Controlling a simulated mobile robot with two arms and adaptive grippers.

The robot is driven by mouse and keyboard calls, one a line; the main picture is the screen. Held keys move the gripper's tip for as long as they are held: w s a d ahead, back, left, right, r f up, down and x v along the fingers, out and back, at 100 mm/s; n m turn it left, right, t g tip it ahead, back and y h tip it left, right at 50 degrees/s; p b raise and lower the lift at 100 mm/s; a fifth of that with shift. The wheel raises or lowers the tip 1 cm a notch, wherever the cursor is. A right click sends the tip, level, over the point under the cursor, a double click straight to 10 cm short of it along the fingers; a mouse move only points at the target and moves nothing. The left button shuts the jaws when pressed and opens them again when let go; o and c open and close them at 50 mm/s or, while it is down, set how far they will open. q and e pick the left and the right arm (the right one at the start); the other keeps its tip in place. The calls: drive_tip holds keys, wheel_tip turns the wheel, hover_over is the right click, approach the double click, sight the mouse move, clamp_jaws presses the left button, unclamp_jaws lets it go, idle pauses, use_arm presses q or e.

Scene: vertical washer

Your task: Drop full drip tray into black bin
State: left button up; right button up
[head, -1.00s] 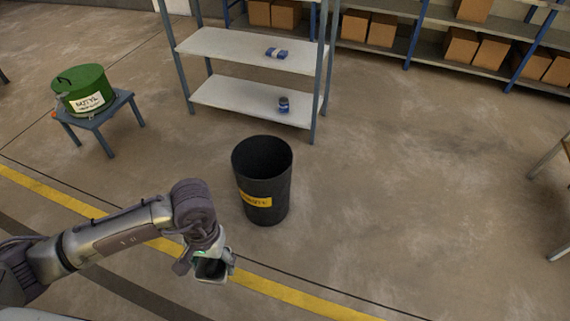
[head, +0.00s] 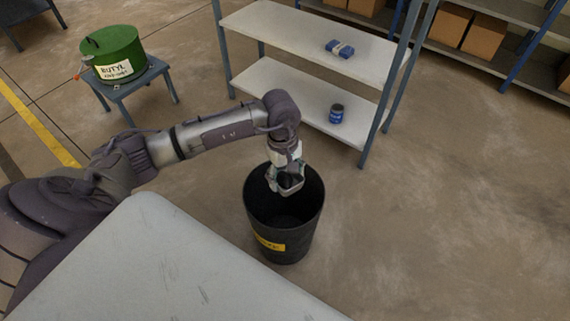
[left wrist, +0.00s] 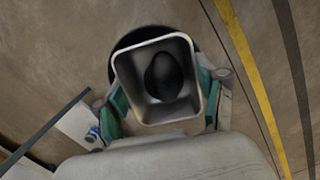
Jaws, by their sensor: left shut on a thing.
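My left gripper (head: 288,180) is shut on the drip tray (left wrist: 132,78), a small square grey tray with a rounded dark mass inside. In the left wrist view the gripper's green-sided fingers (left wrist: 163,95) clasp the tray from both sides. The black bin (head: 308,235), round and open-topped with a yellow label, stands upright on the floor. In the head view the gripper and tray overlap the bin's opening. In the left wrist view the bin (left wrist: 123,46) shows as a dark round shape behind the tray. My right gripper is not in view.
A grey shelf rack (head: 300,40) stands behind the bin, with a blue can (head: 336,113) and a blue pack (head: 340,49). A green BUTYL drum (head: 112,55) sits on a small blue table (head: 128,90) at left. Floor right of the bin is clear.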

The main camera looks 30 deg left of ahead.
sight(284, 173)
use_arm(q)
drive_tip(key=w+a+f+n+b, duration=0.2)
drive_tip(key=f+n, duration=0.1)
drive_tip(key=w+a+f+n+b, duration=0.1)
drive_tip(key=f+n, duration=0.1)
drive_tip(key=shift+w+t+b, duration=0.1)
drive_tip(key=shift+t+b, duration=0.2)
drive_tip(key=shift+b, duration=0.1)
use_arm(e)
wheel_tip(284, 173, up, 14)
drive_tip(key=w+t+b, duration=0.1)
drive_tip(key=b, duration=0.5)
use_arm(q)
drive_tip(key=w+a+f+n+b, duration=0.3)
drive_tip(key=f+n, duration=0.3)
drive_tip(key=f, duration=0.3)
drive_tip(key=shift+w+a+f+n+t, duration=0.4)
drive_tip(key=shift+a, duration=0.2)
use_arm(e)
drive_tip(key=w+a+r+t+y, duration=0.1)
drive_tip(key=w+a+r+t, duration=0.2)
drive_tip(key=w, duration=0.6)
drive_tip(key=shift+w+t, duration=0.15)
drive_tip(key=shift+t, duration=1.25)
use_arm(q)
drive_tip(key=o, duration=0.9)
